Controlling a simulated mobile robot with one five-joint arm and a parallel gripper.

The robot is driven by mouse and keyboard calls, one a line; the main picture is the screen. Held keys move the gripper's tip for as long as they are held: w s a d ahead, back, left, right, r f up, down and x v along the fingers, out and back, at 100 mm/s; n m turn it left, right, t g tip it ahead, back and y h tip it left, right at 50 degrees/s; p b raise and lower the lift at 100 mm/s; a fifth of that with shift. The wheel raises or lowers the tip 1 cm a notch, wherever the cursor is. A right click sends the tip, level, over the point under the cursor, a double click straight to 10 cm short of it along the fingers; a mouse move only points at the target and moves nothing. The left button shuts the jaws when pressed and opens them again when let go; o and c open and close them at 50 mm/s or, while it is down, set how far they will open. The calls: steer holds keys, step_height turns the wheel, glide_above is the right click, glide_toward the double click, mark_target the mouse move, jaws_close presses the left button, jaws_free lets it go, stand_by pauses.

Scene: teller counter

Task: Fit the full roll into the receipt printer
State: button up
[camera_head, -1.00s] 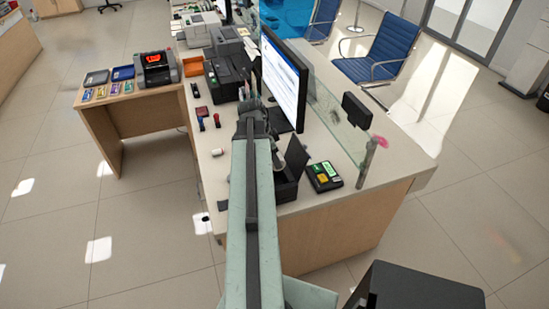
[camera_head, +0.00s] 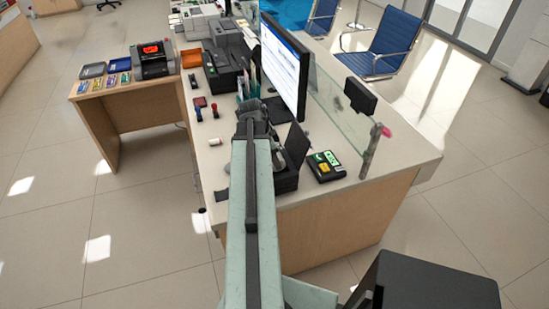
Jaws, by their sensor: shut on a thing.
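The receipt printer (camera_head: 287,180) is a black box near the counter's front right corner, with its dark lid standing up. My gripper (camera_head: 253,122) is at the far end of my arm, over the counter and left of the printer; its fingertips are mostly hidden by the arm. A pale, rounded thing that looks like the full roll (camera_head: 263,156) shows partly at the arm's right edge, between gripper and printer. I cannot see the jaws' contact clearly. A small whitish cylinder (camera_head: 182,125) lies near the counter's left edge.
A monitor (camera_head: 283,68) and glass screen (camera_head: 335,105) stand behind and right of the printer. Stamps (camera_head: 214,110) stand at left. The counter's (camera_head: 207,160) front left is mostly clear.

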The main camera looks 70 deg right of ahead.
steer(key=shift+f+b, duration=1.75)
steer(key=shift+f, duration=0.25)
steer(key=o, duration=1.5)
step_height(320, 180, up, 9)
steer(key=p, duration=0.9)
steer(key=shift+r, duration=0.15)
